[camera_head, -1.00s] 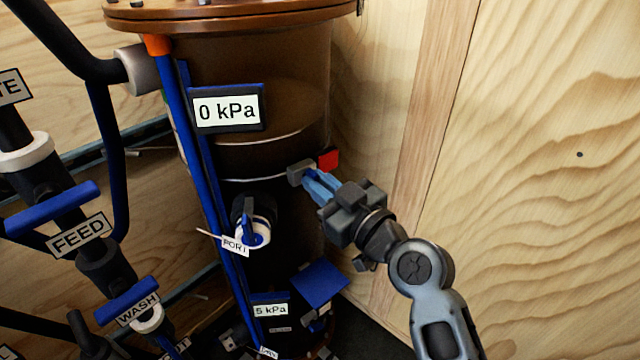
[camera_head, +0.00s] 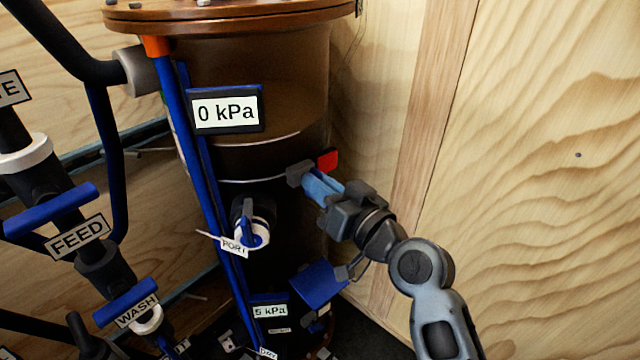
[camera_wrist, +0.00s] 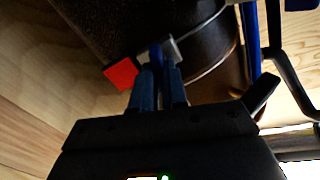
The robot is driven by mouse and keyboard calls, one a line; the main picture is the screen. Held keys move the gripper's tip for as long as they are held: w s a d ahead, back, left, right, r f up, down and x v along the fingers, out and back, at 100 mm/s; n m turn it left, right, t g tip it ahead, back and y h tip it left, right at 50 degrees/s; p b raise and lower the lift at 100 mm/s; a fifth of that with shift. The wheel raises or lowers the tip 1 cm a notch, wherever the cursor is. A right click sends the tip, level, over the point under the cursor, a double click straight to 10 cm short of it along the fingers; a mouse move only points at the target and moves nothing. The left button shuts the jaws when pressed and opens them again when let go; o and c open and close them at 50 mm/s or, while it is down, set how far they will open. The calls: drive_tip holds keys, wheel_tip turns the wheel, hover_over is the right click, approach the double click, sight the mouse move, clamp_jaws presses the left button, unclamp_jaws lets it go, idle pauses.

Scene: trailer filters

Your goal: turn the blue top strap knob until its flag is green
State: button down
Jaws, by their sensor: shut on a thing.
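The top strap's red flag (camera_head: 327,159) stands at the right side of the brown tank, beside a grey strap block (camera_head: 299,173). The flag also shows red in the wrist view (camera_wrist: 121,74). My gripper (camera_head: 314,181) reaches the strap from the lower right and is shut on the blue knob. In the wrist view the blue knob (camera_wrist: 156,54) shows between the two blue fingers, in front of the grey block. The fingers hide most of the knob in the head view.
The tank (camera_head: 285,105) carries a 0 kPa display (camera_head: 227,110). Below it are a PORT valve (camera_head: 250,230) and a blue panel (camera_head: 318,284), close under my wrist. Pipes with FEED and WASH labels fill the left. A wooden wall (camera_head: 530,150) stands at the right.

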idle(0.4)
drive_tip(key=c, duration=1.2)
unclamp_jaws()
drive_tip(key=shift+o, duration=0.2)
drive_tip(key=v, duration=0.8)
drive_tip(key=shift+b, duration=0.4)
drive_tip(key=shift+w, duration=0.1)
